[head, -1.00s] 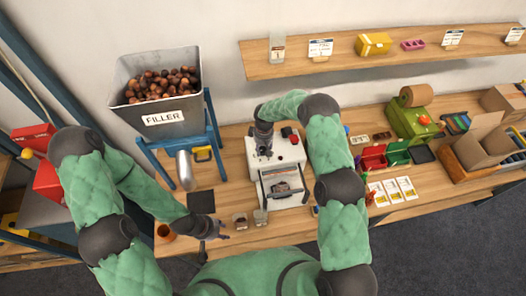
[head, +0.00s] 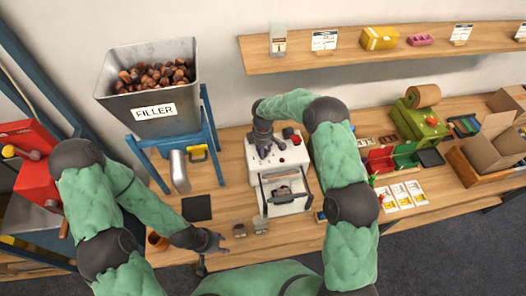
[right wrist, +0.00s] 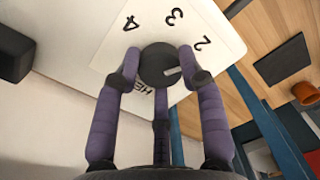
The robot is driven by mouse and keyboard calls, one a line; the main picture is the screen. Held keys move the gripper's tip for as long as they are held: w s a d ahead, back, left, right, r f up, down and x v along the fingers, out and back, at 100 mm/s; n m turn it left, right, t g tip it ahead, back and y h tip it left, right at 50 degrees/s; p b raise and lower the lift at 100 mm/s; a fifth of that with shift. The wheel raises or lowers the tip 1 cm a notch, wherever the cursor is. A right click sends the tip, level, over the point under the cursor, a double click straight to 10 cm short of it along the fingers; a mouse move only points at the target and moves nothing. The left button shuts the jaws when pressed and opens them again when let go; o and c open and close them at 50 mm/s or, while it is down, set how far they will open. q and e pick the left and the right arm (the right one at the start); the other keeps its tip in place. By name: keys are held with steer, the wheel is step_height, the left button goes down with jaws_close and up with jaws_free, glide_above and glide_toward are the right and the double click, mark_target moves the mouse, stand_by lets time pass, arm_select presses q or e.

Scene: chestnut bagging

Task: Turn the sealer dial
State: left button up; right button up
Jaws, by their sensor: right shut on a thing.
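The sealer (head: 293,158) is a white box on the bench with a red button on top and a framed front opening. In the right wrist view its white panel (right wrist: 205,22) shows the numbers 2, 3 and 4 and part of a word. The dark round dial (right wrist: 157,62) has a light pointer mark turned toward the lower right side. My right gripper (right wrist: 158,72) is shut on the dial, its purple fingers around it; in the head view it hides the dial on the sealer's top (head: 265,150). My left gripper (head: 216,244) is open and empty over the bench's front edge.
The filler hopper (head: 150,95) full of chestnuts stands on a blue frame left of the sealer. A dark mat (head: 197,208) lies below the hopper. Red and green bins (head: 380,160) are to the right.

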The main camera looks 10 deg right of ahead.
stand_by(0.5)
steer(key=o, duration=1.1)
steer(key=shift+o, duration=0.2)
step_height(320, 180, up, 12)
steer(key=shift+w, duration=0.2)
